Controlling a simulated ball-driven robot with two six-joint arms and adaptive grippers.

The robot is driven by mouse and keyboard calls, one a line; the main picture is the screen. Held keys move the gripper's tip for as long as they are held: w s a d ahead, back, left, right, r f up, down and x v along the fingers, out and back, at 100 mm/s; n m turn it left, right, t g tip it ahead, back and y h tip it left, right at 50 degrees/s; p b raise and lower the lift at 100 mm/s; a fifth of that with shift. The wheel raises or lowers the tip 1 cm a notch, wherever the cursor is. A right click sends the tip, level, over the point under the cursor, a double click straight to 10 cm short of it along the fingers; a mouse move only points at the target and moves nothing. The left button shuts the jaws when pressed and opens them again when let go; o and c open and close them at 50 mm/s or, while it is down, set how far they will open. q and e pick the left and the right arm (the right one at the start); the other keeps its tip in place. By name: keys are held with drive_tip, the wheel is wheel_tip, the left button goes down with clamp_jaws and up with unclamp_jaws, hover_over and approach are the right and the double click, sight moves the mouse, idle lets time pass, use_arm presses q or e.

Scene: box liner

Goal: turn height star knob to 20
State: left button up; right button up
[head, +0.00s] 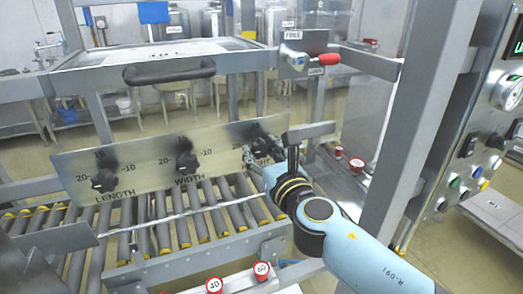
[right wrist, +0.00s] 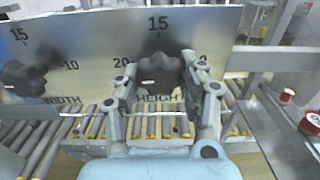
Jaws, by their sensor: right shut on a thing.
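The height star knob (right wrist: 158,72) is black and sits on the metal dial panel (right wrist: 90,30), with 15 above it, 20 to its left and a partly hidden number to its right. My right gripper (right wrist: 160,85) has its two fingers on either side of the knob and is shut on it. A small white mark shows on the knob's lower left; the exact setting is hard to read. In the head view the right gripper (head: 260,155) covers most of this knob. My left gripper is not in view.
The width knob (head: 187,162) and length knob (head: 104,180) sit to the left on the same panel. Rollers (head: 160,235) run below. A frame post (head: 425,120) stands right of my arm, and a red-handled lever (head: 325,59) is above.

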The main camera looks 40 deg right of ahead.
drive_tip(key=shift+f, duration=0.2)
drive_tip(key=o, duration=1.2)
drive_tip(key=shift+r, duration=0.15)
drive_tip(key=v, duration=1.2)
